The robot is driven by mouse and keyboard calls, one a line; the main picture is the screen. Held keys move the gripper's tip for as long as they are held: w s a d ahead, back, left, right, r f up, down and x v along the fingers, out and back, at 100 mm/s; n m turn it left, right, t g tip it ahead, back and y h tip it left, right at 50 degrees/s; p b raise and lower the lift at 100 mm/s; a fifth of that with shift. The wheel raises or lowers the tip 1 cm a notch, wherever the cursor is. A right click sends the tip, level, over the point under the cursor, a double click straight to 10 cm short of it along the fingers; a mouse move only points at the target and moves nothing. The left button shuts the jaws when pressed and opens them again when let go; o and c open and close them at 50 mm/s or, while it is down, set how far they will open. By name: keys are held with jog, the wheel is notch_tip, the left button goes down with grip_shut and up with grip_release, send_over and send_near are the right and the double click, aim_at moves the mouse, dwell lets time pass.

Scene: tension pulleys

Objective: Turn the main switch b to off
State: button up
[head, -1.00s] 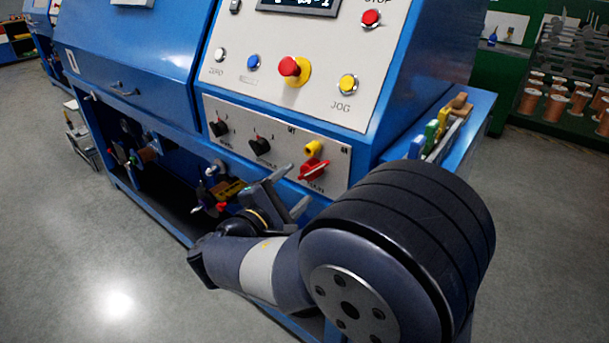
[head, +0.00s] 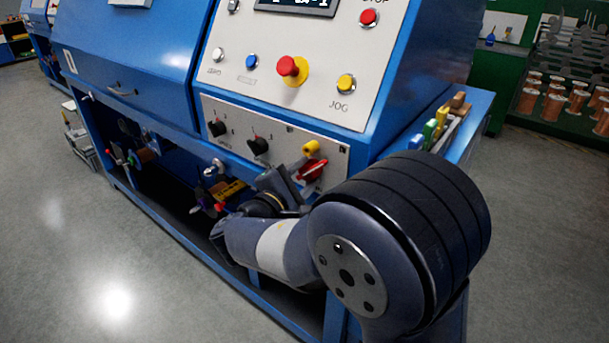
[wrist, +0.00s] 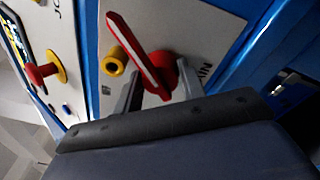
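The red rotary main switch (head: 314,170) sits on the lower grey-white panel of the blue machine, below a yellow knob (head: 311,148). In the wrist view the switch (wrist: 139,50) is a red bar with a white stripe on a round red hub, slanting to the upper left. Part of the lettering "MAIN" shows beside it. My gripper (wrist: 158,86) is open, one finger on each side of the hub end of the bar. Whether the fingers touch it I cannot tell. In the head view my gripper (head: 288,180) is partly hidden, close to the switch.
Two black selector knobs (head: 258,146) are left of the switch on the same panel. Above are a red mushroom button (head: 292,68) on a yellow base and a yellow JOG button (head: 346,84). Coloured-handled tools (head: 440,120) lie on the right ledge. Grey floor is open at left.

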grip_shut()
jog(key=shift+r+n+p, duration=0.1)
jog(key=shift+n+p, duration=0.2)
jog(key=n+p, duration=0.2)
jog(key=p, duration=0.1)
jog(key=shift+r, duration=0.2)
jog(key=n+p, duration=0.3)
jog(key=p, duration=0.1)
jog(key=shift+r+n, duration=0.1)
jog(key=shift+n, duration=0.3)
jog(key=n+p, duration=0.3)
jog(key=n+g+p, duration=0.1)
jog(key=n+p, duration=0.1)
jog(key=p, duration=0.2)
jog(key=shift+w+a+n, duration=0.15)
jog(key=shift+n, duration=0.25)
jog(key=n+p, duration=0.3)
jog(key=shift+g+p, duration=0.3)
jog(key=shift+p, duration=0.1)
jog(key=shift+a+n+h+p, duration=0.1)
jog(key=shift+n+h+p, duration=0.2)
jog(key=shift+n+p, duration=0.35)
jog(key=shift+f+n, duration=0.25)
jog(key=shift+n, duration=0.1)
